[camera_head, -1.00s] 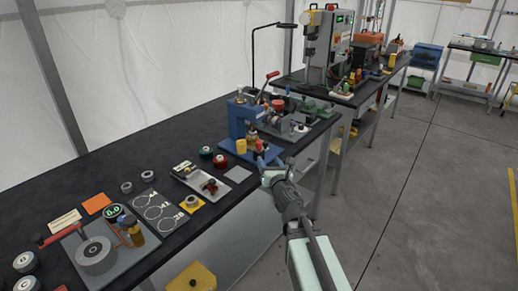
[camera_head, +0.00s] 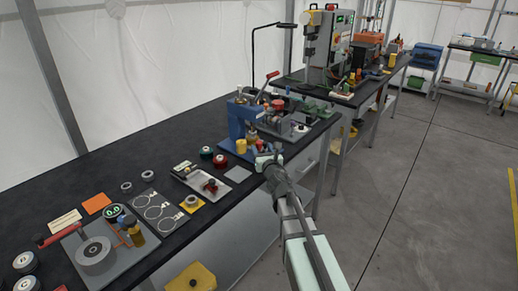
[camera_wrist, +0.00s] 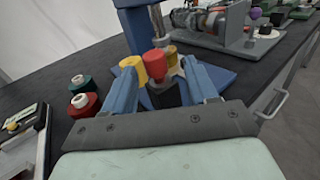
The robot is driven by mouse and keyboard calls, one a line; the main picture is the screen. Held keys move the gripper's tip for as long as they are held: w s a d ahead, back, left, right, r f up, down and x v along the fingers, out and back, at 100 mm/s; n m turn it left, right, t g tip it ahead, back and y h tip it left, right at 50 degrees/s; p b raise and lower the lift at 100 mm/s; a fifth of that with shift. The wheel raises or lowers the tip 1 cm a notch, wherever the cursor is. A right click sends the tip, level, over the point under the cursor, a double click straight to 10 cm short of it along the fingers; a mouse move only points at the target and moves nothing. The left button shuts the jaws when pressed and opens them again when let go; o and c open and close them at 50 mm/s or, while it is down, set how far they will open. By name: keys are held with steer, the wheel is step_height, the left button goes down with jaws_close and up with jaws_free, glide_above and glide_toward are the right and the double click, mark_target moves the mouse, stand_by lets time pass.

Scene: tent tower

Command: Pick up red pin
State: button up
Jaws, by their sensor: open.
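The red pin (camera_wrist: 154,62), with a rounded red top above a dark lower part, shows in the wrist view between the blue fingers of my gripper (camera_wrist: 164,80). The fingers are apart, one on each side of it, and I see no clear contact. The pin's lower end is hidden behind the gripper body. In the head view my gripper (camera_head: 267,160) is at the front edge of the bench, beside the blue press fixture (camera_head: 236,122). I cannot make out the pin clearly there.
Yellow cylinders, one of them the left one (camera_wrist: 130,68), stand close beside and behind the pin. The fixture's metal rod (camera_wrist: 158,22) rises just behind. A red spool (camera_wrist: 84,105) and a green spool (camera_wrist: 81,84) are to the left. A grey mechanism (camera_wrist: 222,25) stands behind right.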

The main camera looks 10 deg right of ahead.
mark_target(258, 143)
steer(key=shift+w+a+r, duration=0.1)
steer(key=shift+w+a, duration=0.1)
steer(key=shift+w, duration=0.65)
steer(key=shift+w+a, duration=0.25)
steer(key=shift+w, duration=0.6)
steer(key=shift+w+a+r, duration=0.1)
steer(key=shift+w+a, duration=0.1)
steer(key=shift+w, duration=0.65)
steer(key=shift+s, duration=0.1)
steer(key=c, duration=1.1)
